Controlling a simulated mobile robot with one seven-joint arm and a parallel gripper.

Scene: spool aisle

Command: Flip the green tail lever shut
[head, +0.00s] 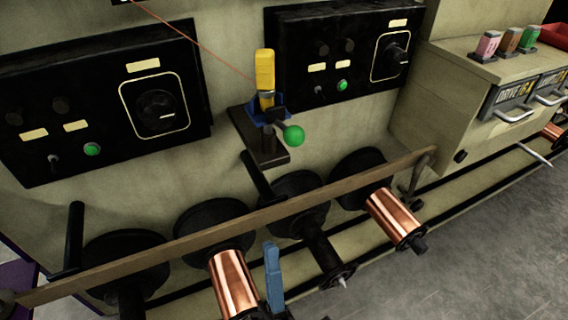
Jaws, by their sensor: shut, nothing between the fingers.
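The green tail lever shows as a round green knob (293,136), sticking out to the lower right of a small blue clamp body (264,106). The clamp stands on a dark bracket (258,138) fixed to the machine front, between the two black control panels. A yellow upright piece (265,70) rises from the clamp. My gripper (272,253) appears as narrow blue fingers at the bottom middle, shut and empty. It is below the knob in the picture, well apart from it, in front of the spool row. The lever's pivot is too small to make out.
A long flat bar (225,222) crosses in front of the spools, between my gripper and the lever in the picture. Copper spools (235,286) and (393,217) jut forward. A thin orange wire (190,38) runs to the clamp. Open floor (480,250) lies at right.

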